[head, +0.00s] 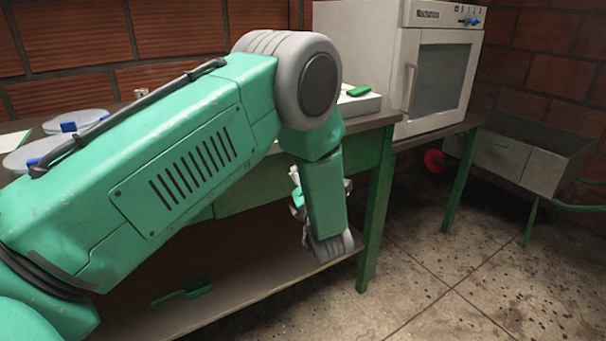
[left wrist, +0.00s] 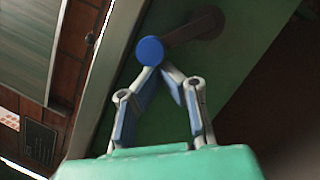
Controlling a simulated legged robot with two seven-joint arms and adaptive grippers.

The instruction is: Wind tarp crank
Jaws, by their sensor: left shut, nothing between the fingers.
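The crank shows in the left wrist view as a round blue knob (left wrist: 150,50) on a dark arm (left wrist: 187,30), joined to a green panel (left wrist: 230,60). My left gripper (left wrist: 164,71) is shut and empty, with its fingertips coming together just below the knob in that picture. The fingertips overlap or lie close to the knob's lower edge; I cannot tell whether they touch it. In the head view my left arm hides the crank and most of the gripper. No tarp can be made out. My right gripper is in neither view.
A green-framed workbench (head: 367,215) with a lower shelf (head: 245,295) stands beside my arm. A green brush or scoop (head: 183,291) lies on the shelf. A grey wheelbarrow-like cart (head: 510,155) stands right; the floor in front is clear.

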